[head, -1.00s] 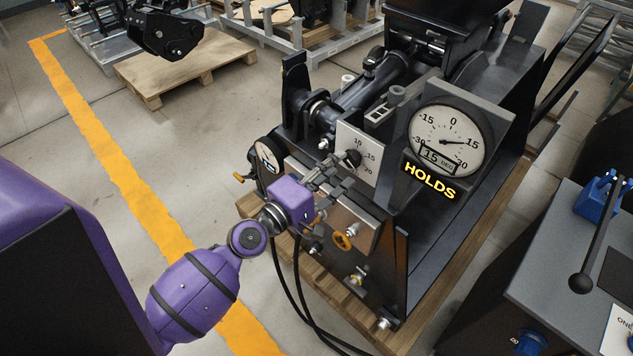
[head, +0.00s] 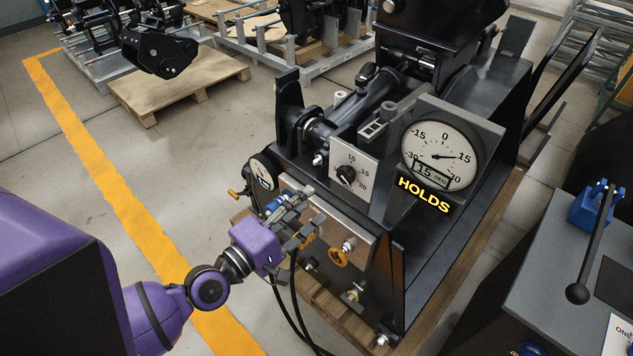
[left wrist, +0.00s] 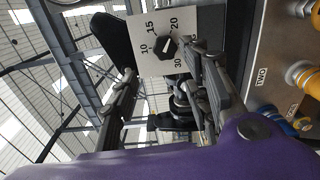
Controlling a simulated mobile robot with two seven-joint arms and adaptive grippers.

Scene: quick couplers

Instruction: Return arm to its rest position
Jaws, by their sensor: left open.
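My left gripper (head: 303,206) is at the end of the purple arm, in front of the black machine. Its fingers are spread with nothing between them; they also show apart in the left wrist view (left wrist: 156,62). The black dial knob (head: 346,175) on the white number plate (head: 363,186) is up and right of the fingers, clear of them in the head view. In the left wrist view the knob (left wrist: 166,46) shows beyond the fingertips. The round gauge (head: 436,139) points near 15, with "15 DEG" below it. A sign (head: 424,194) reads HOLDS. My right gripper is out of view.
Coupler fittings (head: 338,257) and black hoses (head: 290,312) are close below the gripper. A small gauge (head: 264,172) is on the machine's left corner. A lever console (head: 560,285) stands at right. Open floor (head: 190,150) lies left of the machine.

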